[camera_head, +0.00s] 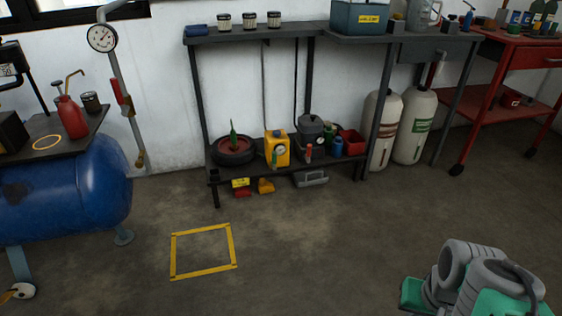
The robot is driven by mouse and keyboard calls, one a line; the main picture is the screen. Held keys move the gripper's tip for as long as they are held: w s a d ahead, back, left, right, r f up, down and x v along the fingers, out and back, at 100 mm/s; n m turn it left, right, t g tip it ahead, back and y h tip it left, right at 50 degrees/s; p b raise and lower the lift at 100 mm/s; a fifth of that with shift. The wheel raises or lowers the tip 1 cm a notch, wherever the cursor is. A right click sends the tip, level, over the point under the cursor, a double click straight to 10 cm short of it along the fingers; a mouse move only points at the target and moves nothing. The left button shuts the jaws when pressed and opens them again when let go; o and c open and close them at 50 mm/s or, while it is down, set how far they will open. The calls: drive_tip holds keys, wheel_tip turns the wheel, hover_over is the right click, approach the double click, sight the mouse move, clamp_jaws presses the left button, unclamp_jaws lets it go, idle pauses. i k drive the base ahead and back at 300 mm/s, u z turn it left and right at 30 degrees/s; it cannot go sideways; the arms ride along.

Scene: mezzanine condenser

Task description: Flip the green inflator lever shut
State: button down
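On the low shelf under the dark bench stands a yellow box-shaped unit (277,148) with a dial and a small green lever-like part (274,159) on its front. To its left, a green upright piece (233,138) rises from a black wheel-like item with a red centre (233,151). I cannot tell for sure which green part is the inflator lever, nor its open or shut position. Grey and green links of my arm show at the lower right, well apart from the shelf. My gripper cannot be made out.
A grey canister (311,130) with a red handle and a red bin (353,141) share the shelf. A blue tank (85,188) stands left, two pale cylinders (413,126) right of the shelf, a red cart (512,88) far right. The floor in front is clear, with a yellow taped square (203,271).

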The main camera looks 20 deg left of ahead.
sight(273, 163)
drive_tip(key=u, duration=0.15)
drive_tip(key=i, duration=0.95)
drive_tip(key=u, duration=0.65)
drive_tip(key=i, duration=1.3)
drive_tip(key=u, duration=1.8)
drive_tip(key=i, duration=0.65)
drive_tip(key=u, duration=0.65)
